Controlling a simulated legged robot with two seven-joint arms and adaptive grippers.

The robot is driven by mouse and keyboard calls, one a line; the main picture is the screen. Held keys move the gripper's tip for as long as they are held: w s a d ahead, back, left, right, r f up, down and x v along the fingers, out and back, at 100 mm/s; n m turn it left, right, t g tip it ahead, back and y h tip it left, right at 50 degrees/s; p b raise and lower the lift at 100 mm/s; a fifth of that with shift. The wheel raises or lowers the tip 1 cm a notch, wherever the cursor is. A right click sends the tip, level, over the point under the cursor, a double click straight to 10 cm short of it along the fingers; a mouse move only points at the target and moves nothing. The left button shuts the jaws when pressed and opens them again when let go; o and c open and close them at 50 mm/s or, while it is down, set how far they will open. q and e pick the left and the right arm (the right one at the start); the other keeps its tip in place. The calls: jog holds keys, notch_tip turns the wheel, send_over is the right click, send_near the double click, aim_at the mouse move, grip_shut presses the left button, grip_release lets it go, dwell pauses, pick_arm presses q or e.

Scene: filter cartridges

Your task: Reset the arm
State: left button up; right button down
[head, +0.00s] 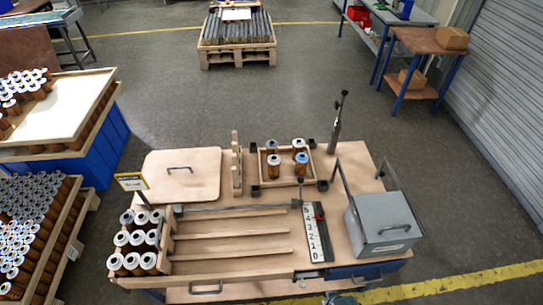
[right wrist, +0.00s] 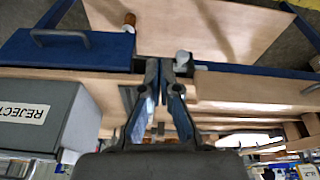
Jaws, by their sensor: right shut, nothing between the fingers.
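My right gripper (right wrist: 165,68) shows in the right wrist view with its two blue-grey fingers together and nothing between them. Its tips overlap the wooden bench's front edge in that view; I cannot tell how far apart they are. At the bottom edge of the head view a small grey-blue part shows in front of the bench, too cut off to identify. My left gripper is in neither view. The wooden bench (head: 240,272) carries several filter cartridges (head: 135,240) at its left end and a square wooden tray (head: 312,172) with several cartridges.
A grey box (head: 380,225) stands at the bench's right; its REJECT label (right wrist: 22,112) reads upside down in the wrist view. A blue drawer (head: 358,270) is at the front. A numbered strip (head: 315,235), lid board (head: 182,175) and upright post (head: 336,125) stand on top.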

jog(key=s+f+g+b, duration=0.1)
jog(key=s+f+b, duration=0.15)
jog(key=f, duration=1.15)
jog(key=s+f+b, duration=0.1)
jog(key=s+f, duration=0.3)
jog(key=f, duration=0.9)
jog(key=s+d+f+g+b, duration=0.1)
jog(key=s+d+f, duration=0.2)
jog(key=s+f, duration=1)
jog(key=shift+s+b, duration=0.4)
jog(key=shift+s, duration=0.3)
